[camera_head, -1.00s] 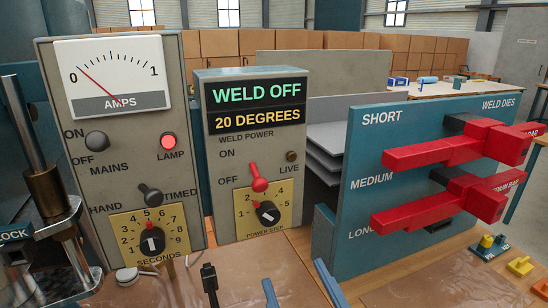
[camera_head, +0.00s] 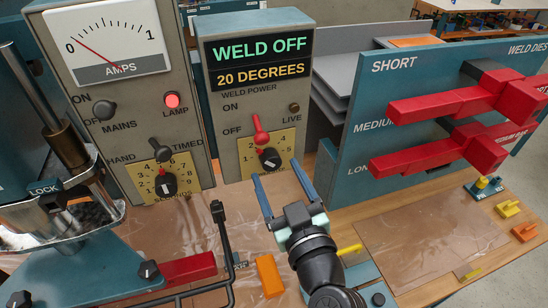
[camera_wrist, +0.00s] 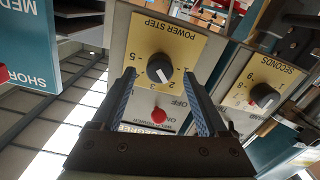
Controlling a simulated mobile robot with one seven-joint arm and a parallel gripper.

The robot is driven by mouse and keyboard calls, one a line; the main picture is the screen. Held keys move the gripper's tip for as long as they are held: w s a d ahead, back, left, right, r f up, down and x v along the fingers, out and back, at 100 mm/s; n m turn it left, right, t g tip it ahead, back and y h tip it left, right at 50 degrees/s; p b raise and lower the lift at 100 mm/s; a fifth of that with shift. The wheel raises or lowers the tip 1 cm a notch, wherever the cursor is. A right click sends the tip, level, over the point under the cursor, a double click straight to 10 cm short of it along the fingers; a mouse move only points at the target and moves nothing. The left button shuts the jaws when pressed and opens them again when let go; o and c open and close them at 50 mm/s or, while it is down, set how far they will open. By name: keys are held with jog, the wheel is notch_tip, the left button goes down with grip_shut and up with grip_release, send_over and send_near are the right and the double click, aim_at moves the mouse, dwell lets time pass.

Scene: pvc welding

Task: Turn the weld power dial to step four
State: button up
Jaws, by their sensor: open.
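The weld power dial (camera_head: 269,159) is a black knob with a white mark on a yellow step plate (camera_head: 287,141), low on the grey weld power box. In the wrist view the dial (camera_wrist: 160,69) appears upside down between my fingers. I cannot tell for sure which step its mark points to. My gripper (camera_head: 275,170) is open and empty, with its two blue fingers reaching up towards the dial. In the wrist view my gripper (camera_wrist: 157,73) has one finger on each side of the dial, with no clear contact.
The red power switch (camera_head: 260,130) is just above the dial; the display (camera_head: 259,60) reads WELD OFF, 20 DEGREES. The seconds dial (camera_head: 164,183) stands to the left. Red bars (camera_head: 455,100) stick out from the blue die rack at right. A black bent handle (camera_head: 222,240) stands left of my arm.

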jog(key=shift+x, duration=1.4)
grip_shut()
